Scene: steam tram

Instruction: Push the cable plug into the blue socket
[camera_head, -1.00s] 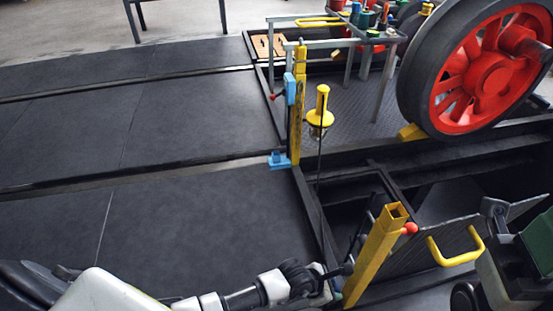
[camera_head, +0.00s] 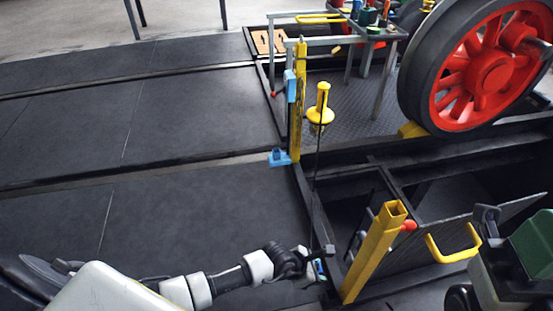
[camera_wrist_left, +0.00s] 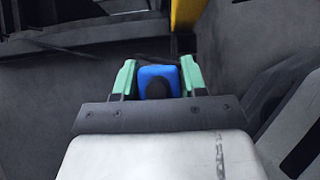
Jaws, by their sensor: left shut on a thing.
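My left gripper (camera_head: 319,270) is low in the head view, near the dark frame's left edge. In the left wrist view its two green fingers (camera_wrist_left: 158,72) are shut on a blue block with a dark round end, which I take to be the cable plug (camera_wrist_left: 172,72). A thin dark cable (camera_head: 316,180) runs down towards it from the yellow fitting. A light-blue box (camera_head: 290,87) is on the yellow post, and a blue piece (camera_head: 279,157) is at its foot; which is the socket I cannot tell. Part of my right arm shows at the lower right; its fingertips are not clear.
A short yellow post (camera_head: 374,255) with a red knob stands just right of my left gripper. A yellow handle (camera_head: 453,246) is on a dark panel. A large red wheel (camera_head: 488,70) fills the upper right. The dark floor at left is clear.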

